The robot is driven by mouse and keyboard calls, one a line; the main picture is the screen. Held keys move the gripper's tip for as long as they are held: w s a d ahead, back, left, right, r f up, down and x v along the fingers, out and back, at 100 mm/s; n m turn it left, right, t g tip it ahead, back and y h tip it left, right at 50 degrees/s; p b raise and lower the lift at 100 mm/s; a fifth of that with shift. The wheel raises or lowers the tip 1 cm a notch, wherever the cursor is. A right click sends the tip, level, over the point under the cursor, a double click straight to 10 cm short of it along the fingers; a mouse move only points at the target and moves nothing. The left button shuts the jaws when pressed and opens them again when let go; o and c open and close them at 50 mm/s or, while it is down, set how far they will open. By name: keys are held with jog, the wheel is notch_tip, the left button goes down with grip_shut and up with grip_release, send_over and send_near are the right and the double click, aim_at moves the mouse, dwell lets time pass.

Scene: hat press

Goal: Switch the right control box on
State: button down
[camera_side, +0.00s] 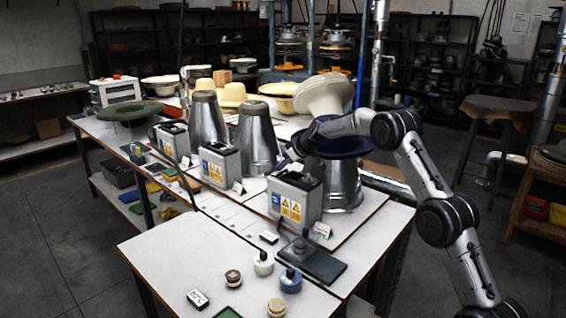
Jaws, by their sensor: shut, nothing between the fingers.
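The right control box (295,203) is a grey metal box with yellow and blue warning labels on its front. It stands nearest the camera in a row of similar boxes. My gripper (288,163) is at the top of this box, coming in from the right, and looks closed. Its fingertips are small and dark against the box top, so I cannot tell whether they touch it. The switch on the box and its position cannot be made out.
Two similar control boxes (220,164) (172,138) stand farther back. Metal cones (256,142) (206,122) stand behind the row. A dark blue hat (345,147) sits on a metal form (343,188) close to my arm. Jars and a dark tablet (313,262) lie on the front table.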

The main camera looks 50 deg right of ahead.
jog(key=shift+d+f+y, duration=0.3)
jog(key=shift+f+y, duration=0.1)
jog(key=shift+a, duration=1.05)
jog(key=shift+r, duration=0.1)
